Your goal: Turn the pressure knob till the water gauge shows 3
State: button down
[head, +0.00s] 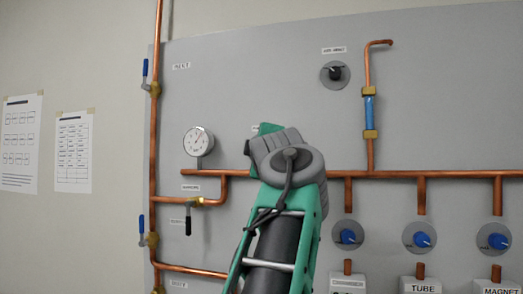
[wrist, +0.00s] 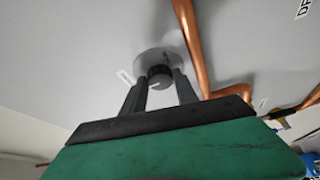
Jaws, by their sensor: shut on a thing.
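The water gauge (head: 198,141) is a round white dial on the panel, left of my arm in the head view. Its reddish needle seems to lean up and right, but the numbers are too small to read. In the wrist view, a black knob (wrist: 160,74) sits on a round grey plate (wrist: 148,59). My gripper (wrist: 161,88) has its two dark fingers on either side of this knob and is shut on it. In the head view my wrist hides the knob and fingertips.
Copper pipes (head: 440,173) run along the panel, and one passes close to the right of the knob in the wrist view (wrist: 189,38). Another black knob (head: 335,73) is at upper right. Blue knobs (head: 420,239) line the lower right. A black-handled valve (head: 188,221) is below the gauge.

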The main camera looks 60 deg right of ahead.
jog(key=c, duration=0.9)
grip_release()
jog(key=shift+c, duration=0.2)
jog(key=b+v, duration=0.2)
jog(key=v, duration=0.5)
jog(key=shift+s+a, duration=0.2)
jog(key=shift+a, duration=0.15)
